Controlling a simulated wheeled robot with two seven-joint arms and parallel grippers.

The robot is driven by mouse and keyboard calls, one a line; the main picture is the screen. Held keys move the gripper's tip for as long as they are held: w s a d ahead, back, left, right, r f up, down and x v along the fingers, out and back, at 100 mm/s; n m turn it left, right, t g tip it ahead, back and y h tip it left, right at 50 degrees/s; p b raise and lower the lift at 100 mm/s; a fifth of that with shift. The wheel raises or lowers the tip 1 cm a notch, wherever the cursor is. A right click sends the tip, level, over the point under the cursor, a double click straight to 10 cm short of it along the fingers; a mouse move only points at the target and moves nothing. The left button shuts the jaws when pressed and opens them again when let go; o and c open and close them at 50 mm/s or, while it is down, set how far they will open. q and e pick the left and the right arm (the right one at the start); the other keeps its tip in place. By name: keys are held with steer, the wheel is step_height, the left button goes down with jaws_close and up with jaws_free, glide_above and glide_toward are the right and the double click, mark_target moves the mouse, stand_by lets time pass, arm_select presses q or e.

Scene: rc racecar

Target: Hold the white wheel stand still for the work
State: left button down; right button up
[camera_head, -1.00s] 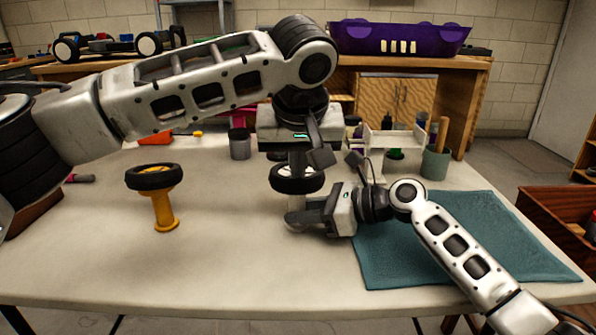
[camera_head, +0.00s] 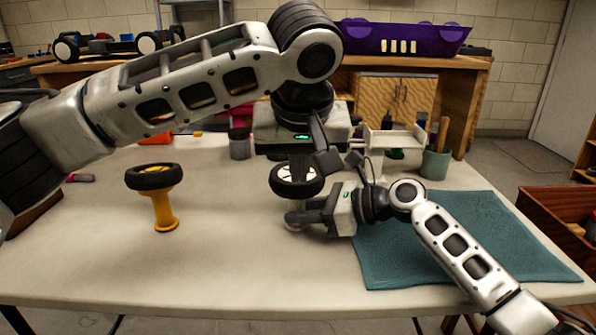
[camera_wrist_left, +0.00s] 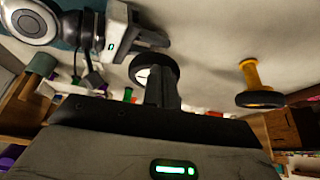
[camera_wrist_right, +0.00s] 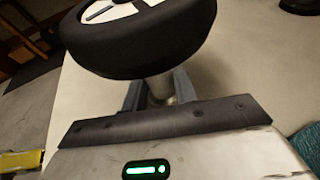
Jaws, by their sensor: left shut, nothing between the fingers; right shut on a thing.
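The white wheel stand (camera_wrist_right: 159,86) shows as a short pale post under a black-tired wheel (camera_wrist_right: 150,48) in the right wrist view. My right gripper (camera_head: 297,216) is shut on it, low beneath the wheel, with a finger on each side of the post (camera_wrist_right: 155,98). In the head view the wheel (camera_head: 295,190) has a white spoked hub and looks slightly tilted; my right gripper hides most of the stand. My left gripper (camera_head: 299,174) is shut and empty, pointing down at the hub from above. Whether its tips touch the hub I cannot tell.
A yellow stand (camera_head: 163,211) with another wheel (camera_head: 154,177) stands on the left. A teal mat (camera_head: 465,240) lies at the right, under my right arm. A grey-green cup (camera_head: 435,163) and a white rack (camera_head: 388,139) stand behind. The front of the table is clear.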

arm_select(q)
steer(key=v, duration=1.1)
arm_select(e)
steer(key=o, duration=1)
arm_select(q)
steer(key=shift+f, duration=0.1)
arm_select(e)
steer(key=v, duration=1.2)
steer(key=shift+r, duration=0.15)
